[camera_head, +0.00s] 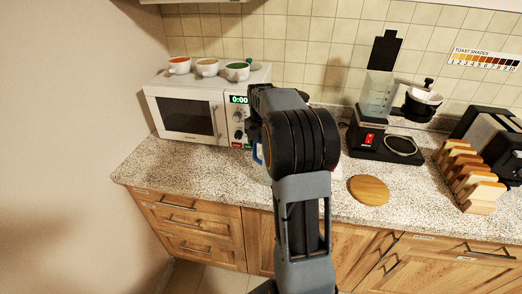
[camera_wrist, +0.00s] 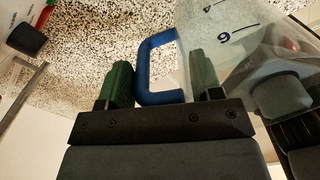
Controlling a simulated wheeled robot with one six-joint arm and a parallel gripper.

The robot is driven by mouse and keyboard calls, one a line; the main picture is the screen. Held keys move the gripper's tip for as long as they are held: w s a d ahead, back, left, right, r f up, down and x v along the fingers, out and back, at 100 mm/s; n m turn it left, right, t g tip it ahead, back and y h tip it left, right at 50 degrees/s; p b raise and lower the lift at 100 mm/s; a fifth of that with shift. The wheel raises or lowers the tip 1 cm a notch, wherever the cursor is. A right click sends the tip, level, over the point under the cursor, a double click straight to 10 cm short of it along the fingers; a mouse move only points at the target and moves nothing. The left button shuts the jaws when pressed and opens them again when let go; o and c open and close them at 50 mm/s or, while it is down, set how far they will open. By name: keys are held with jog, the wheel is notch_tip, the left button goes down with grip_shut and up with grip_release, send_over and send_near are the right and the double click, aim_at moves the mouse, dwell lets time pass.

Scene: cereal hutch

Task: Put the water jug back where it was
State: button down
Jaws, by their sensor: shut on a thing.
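The water jug (camera_wrist: 225,45) is clear with dark number marks, and its blue handle (camera_wrist: 144,70) lies between the green fingers of my gripper (camera_wrist: 160,82). My gripper is shut on this handle. In the head view my arm hides nearly all of the jug; only a bit of blue handle (camera_head: 258,153) shows left of the arm, in front of the microwave's right end. Whether the jug touches the counter is hard to tell.
A white microwave (camera_head: 185,117) with several bowls on top stands at the left. A coffee maker (camera_head: 369,140) with a clear tank stands at the back right. A round wooden board (camera_head: 369,190) and a rack of toast slices (camera_head: 466,178) are on the speckled counter (camera_head: 142,165).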

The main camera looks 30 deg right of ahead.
jog(key=shift+s+f, duration=0.1)
jog(key=shift+f, duration=1.3)
jog(key=shift+c, duration=1.4)
grip_release()
